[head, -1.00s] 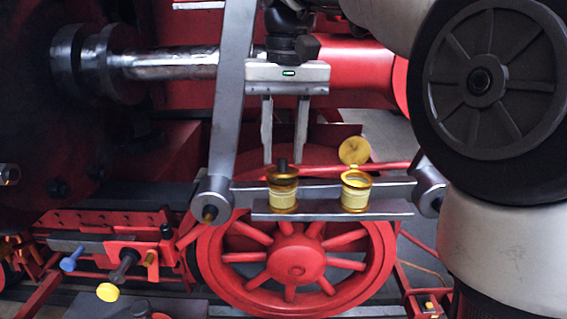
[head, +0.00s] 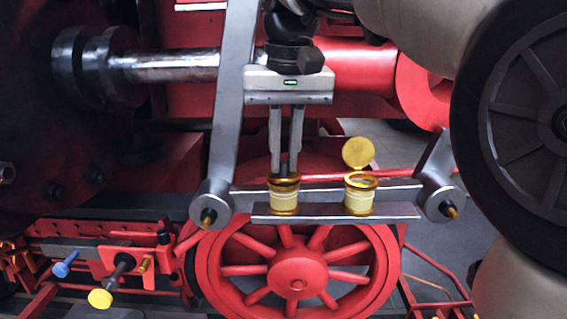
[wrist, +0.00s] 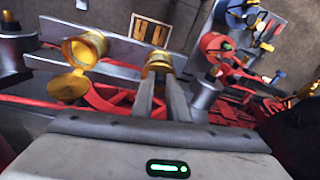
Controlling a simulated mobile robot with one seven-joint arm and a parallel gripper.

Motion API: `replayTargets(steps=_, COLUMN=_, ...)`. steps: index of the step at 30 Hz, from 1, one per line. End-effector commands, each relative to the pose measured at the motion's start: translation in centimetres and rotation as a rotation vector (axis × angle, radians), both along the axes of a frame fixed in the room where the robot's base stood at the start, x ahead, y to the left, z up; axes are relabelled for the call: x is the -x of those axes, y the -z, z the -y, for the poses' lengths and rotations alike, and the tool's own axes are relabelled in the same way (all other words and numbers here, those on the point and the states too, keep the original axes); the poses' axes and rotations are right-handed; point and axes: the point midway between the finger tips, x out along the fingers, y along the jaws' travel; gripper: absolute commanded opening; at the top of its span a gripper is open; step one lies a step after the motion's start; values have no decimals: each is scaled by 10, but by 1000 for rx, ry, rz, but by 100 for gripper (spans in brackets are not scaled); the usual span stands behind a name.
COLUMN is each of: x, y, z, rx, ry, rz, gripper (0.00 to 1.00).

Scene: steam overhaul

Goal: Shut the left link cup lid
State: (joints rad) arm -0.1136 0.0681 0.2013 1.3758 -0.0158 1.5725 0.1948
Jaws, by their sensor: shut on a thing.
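Two brass cups with pale yellow bands stand side by side on a grey link bar. In the head view, the left link cup (head: 284,197) has a gold top with a dark stub (head: 284,163) standing up from it. My gripper (head: 285,174) points down with its fingers shut on this stub, just above the cup; the fingertips partly hide it. The wrist view also shows the left cup (wrist: 158,64) just beyond my fingertips. The right cup (head: 359,198) has its round yellow lid (head: 358,153) tipped up and open; this lid also shows in the wrist view (wrist: 68,86).
A slanting grey rod (head: 231,100) stands close left of my gripper. A red spoked wheel (head: 297,270) is behind and below the bar. A grey joint with a pin (head: 440,203) bounds the bar at right.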

Motion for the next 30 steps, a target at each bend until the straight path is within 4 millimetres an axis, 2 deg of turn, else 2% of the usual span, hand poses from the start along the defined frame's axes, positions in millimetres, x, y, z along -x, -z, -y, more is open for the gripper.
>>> replayTargets(steps=1, x=3, y=10, z=0, rx=0, ry=1, rz=40, gripper=0)
replayTargets(steps=2, x=4, y=11, z=0, rx=1, ry=0, rz=60, gripper=0)
replayTargets(steps=7, x=7, y=9, z=0, rx=3, ry=0, rz=130, gripper=0)
replayTargets(steps=17, x=7, y=7, z=0, rx=4, ry=0, rz=138, gripper=0)
replayTargets(steps=18, x=7, y=7, z=0, rx=4, ry=0, rz=138, gripper=19)
replayTargets(steps=21, x=7, y=7, z=0, rx=4, ry=0, rz=138, gripper=32)
replayTargets(steps=30, x=7, y=7, z=0, rx=4, ry=0, rz=139, gripper=32)
